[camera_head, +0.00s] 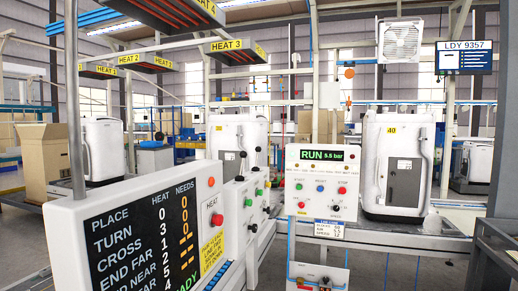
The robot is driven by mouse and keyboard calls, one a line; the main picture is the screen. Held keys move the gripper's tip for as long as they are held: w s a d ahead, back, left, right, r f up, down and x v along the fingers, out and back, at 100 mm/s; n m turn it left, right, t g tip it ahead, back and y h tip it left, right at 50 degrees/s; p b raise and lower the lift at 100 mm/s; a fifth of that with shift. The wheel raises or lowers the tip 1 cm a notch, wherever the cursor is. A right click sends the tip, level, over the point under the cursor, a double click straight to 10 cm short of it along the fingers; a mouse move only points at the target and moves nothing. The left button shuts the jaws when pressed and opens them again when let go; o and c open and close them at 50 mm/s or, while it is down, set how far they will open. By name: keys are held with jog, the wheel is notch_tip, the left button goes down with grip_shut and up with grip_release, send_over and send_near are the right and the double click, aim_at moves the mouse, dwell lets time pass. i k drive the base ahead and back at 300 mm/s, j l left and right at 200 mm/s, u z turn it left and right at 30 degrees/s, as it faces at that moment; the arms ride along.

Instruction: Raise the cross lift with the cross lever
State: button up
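My gripper is not in view. A white control box (236,222) stands near the middle, with coloured buttons on its face. Dark-knobbed levers (243,156) stand up from its top; I cannot tell which one is the cross lever, and no label is readable. A black display board (140,240) at front left lists places, including TURN, CROSS and END FAR, with HEAT and NEEDS columns. I cannot pick out the cross lift or see whether it is raised or lowered.
A white panel (322,183) reads RUN 5.5 bar, with buttons below. White cabinet-like units (397,165) stand behind on conveyor frames. A red button (216,219) is on the display housing's side. A cardboard box (44,158) is at left. HEAT signs hang overhead.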

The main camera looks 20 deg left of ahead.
aim_at(258, 149)
jog(key=i+u, duration=0.1)
jog(key=u, duration=0.45)
jog(key=i+l+u, duration=0.2)
jog(key=i+u, duration=0.15)
jog(key=i+l+u, duration=0.3)
jog(key=i+l, duration=0.65)
jog(key=i+u, duration=0.05)
jog(key=i, duration=0.05)
